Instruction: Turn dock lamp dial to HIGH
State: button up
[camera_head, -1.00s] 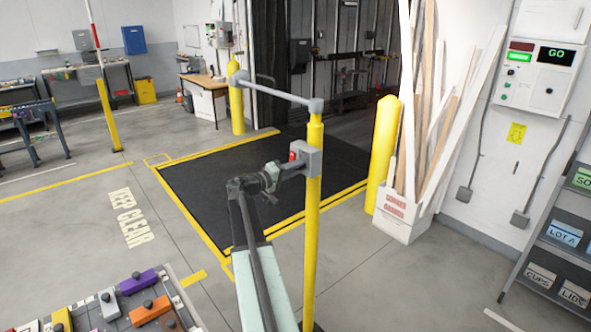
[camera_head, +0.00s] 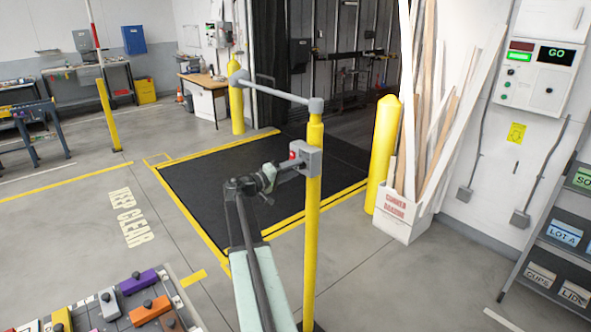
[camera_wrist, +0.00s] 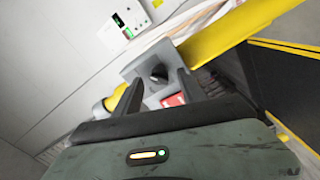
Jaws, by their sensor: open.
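The dock lamp dial (camera_wrist: 157,73) is a black knob on the face of a grey box (camera_wrist: 143,66) in the wrist view. The box (camera_head: 309,158) is fixed to a yellow post in the head view, where the dial is hidden. My gripper (camera_wrist: 159,82) is open, its two dark fingers pointing at the box, one on either side of the dial. Contact with the knob cannot be told. A red patch (camera_wrist: 173,100) shows on the box, near the right finger. The dial's setting and any markings are not legible.
The yellow post (camera_head: 313,215) carries a grey bar (camera_head: 275,91) above the box. A yellow bollard (camera_head: 383,150) and a white bin (camera_head: 405,219) of boards stand to the right. A wall panel (camera_head: 539,80) shows GO. A tray of coloured blocks (camera_head: 115,317) is at lower left.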

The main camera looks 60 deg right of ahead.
jog(key=v, duration=0.6)
jog(key=shift+a, duration=0.35)
jog(key=shift+w, duration=0.1)
jog(key=w+a+n+t, duration=0.2)
jog(key=w+a+t, duration=0.1)
jog(key=w+a, duration=0.75)
jog(key=w+a+f+n+t+y, duration=0.1)
jog(key=w+a+f+t, duration=0.15)
jog(key=a, duration=0.45)
jog(key=w+a+f+t+y, duration=0.1)
jog(key=a+f+y, duration=0.1)
jog(key=a+f, duration=0.3)
jog(key=s+a+f+n+y, duration=0.1)
jog(key=s+a+f+y, duration=0.2)
jog(key=a, duration=1)
jog(key=s+a+f+n+y, duration=0.2)
jog(key=a+f+y, duration=0.4)
jog(key=a, duration=0.7)
jog(key=s+a+f+n+y, duration=0.1)
jog(key=s+a+f+y, duration=0.3)
jog(key=a, duration=0.9)
notch_tip(320, 180, down, 3)
jog(key=shift+a+f+n+g+y, duration=0.15)
jog(key=shift+a+n+g+y, duration=0.3)
jog(key=shift+y, duration=0.15)
